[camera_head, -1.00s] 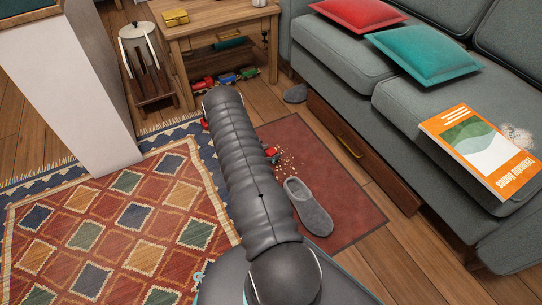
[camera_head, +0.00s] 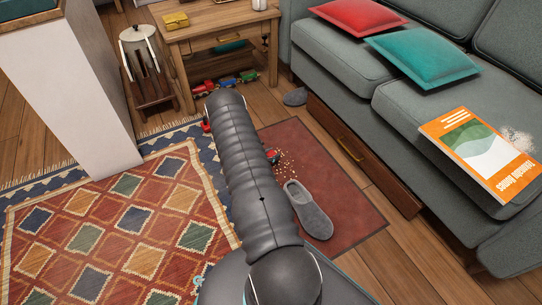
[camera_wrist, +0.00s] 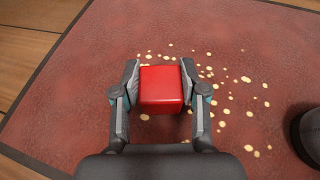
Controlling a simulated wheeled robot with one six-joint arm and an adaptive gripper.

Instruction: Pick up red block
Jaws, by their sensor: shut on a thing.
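The red block (camera_wrist: 161,92) sits between the two fingers of my gripper (camera_wrist: 160,72) in the wrist view. A finger presses each side of it, and its top and front faces show. Below it lies the dark red mat (camera_wrist: 90,110) with pale crumbs; I cannot tell whether the block touches the mat. In the camera_head view my arm covers most of the gripper. A small red piece, which looks like the block (camera_head: 273,156), shows just right of the arm beside the crumbs.
A grey slipper (camera_head: 309,211) lies on the mat, right of the gripper. A grey sofa (camera_head: 350,70) with a drawer beneath stands to the right. A wooden table (camera_head: 205,38) stands behind, with a toy train (camera_head: 228,81) under it. A patterned rug (camera_head: 110,235) lies left.

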